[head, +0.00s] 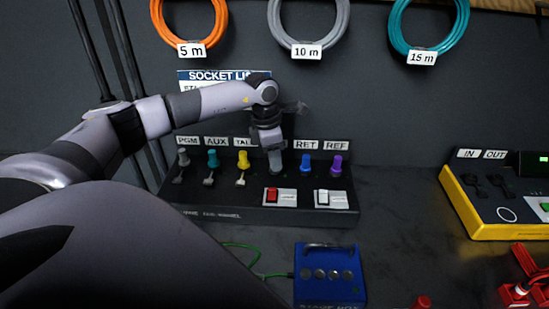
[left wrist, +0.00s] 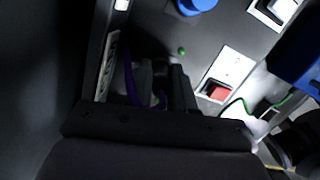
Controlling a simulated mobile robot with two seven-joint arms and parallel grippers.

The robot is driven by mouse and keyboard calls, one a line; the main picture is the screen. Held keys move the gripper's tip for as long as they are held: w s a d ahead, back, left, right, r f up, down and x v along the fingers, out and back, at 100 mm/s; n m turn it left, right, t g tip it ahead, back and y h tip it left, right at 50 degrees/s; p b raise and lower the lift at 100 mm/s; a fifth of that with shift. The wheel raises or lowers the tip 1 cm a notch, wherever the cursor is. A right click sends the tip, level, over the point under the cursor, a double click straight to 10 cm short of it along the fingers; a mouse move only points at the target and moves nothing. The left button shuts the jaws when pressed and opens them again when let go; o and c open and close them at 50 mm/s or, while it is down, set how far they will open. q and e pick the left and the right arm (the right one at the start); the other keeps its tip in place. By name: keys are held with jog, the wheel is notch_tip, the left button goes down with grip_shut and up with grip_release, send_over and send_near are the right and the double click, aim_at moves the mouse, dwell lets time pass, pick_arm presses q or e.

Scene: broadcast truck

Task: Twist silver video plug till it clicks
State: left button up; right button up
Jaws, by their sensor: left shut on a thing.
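The dark connector panel (head: 225,205) stands on the worktop with a row of coloured plugs along its top. My left gripper (head: 272,148) reaches down over the gap between the TALLY and RET labels. It is shut on a silver plug (head: 276,163), which stands upright at the panel; its lower end shows below the fingers. In the left wrist view the dark fingers (left wrist: 165,88) point at the panel face, and the plug between them is mostly hidden. I cannot tell how far the plug is turned. My right gripper is not in view.
A yellow plug (head: 243,160) stands left of the gripper and a blue plug (head: 306,165) close on its right. A red switch (head: 272,195) sits just below. A small green light (left wrist: 181,50) shows beside the fingers. A blue box (head: 330,285) lies in front.

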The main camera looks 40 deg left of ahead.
pick_arm(q)
jog(key=shift+m, duration=0.8)
jog(key=shift+m+g+h+b, duration=0.3)
jog(key=shift+m+b, duration=0.1)
jog(key=shift+m, duration=1.3)
jog(key=shift+m+b, duration=0.4)
jog(key=shift+m, duration=1.3)
jog(key=shift+f+m+g, duration=0.1)
jog(key=shift+m+g, duration=0.2)
jog(key=shift+m, duration=0.1)
jog(key=o, duration=1)
